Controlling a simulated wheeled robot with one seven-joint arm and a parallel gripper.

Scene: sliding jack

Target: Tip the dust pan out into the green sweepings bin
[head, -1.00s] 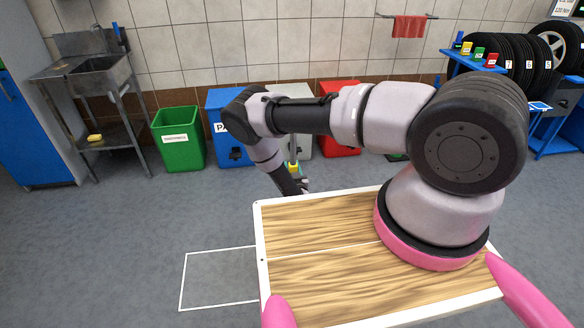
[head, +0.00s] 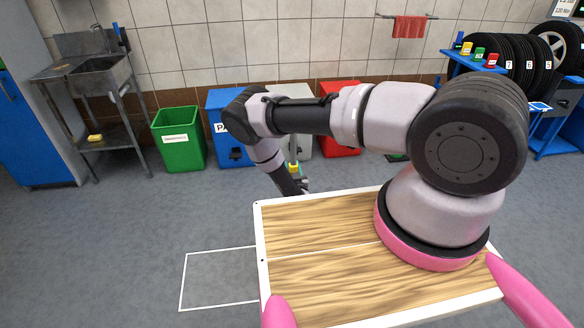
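The green sweepings bin (head: 178,140), open-topped with a white label, stands on the floor by the wall, left of the blue bin. My gripper (head: 302,186) is low beyond the far edge of my wooden deck, right of the green bin and apart from it. My own wrist and the deck edge hide much of it, so I cannot see whether its fingers are open or shut. A small yellow and green object (head: 293,168) shows just above the gripper; I cannot tell what it is or whether it is held. I cannot make out the dust pan clearly.
A blue bin (head: 228,142), a grey bin (head: 302,140) and a red bin (head: 342,146) line the wall. A metal sink stand (head: 103,85) is at left. Tyres (head: 508,72) and a blue stand (head: 478,61) are at right. The floor (head: 130,225) at left is clear.

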